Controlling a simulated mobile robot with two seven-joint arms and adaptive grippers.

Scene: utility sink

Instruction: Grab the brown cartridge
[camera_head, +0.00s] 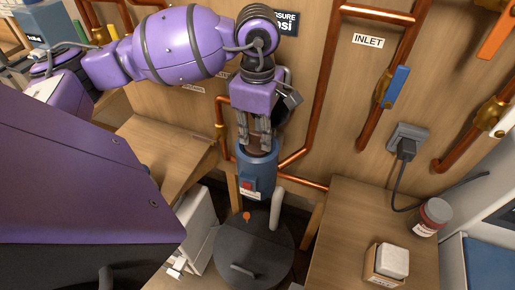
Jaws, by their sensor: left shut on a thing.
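My left gripper (256,138) points straight down at the blue cylindrical housing (256,172) in the middle of the view. Its fingers are shut on the brown cartridge (257,146), at the mouth of the housing. Only a small brown part of the cartridge shows between the fingers; its lower part is hidden inside the housing. The housing stands upright and has a small red switch on its front. My right gripper is not in view.
Copper pipes (325,80) run along the wooden wall behind and beside the housing. A dark round lidded container (268,262) stands below it. A wooden counter (345,215) at right holds a jar (432,216) and a small box with a white block (393,261).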

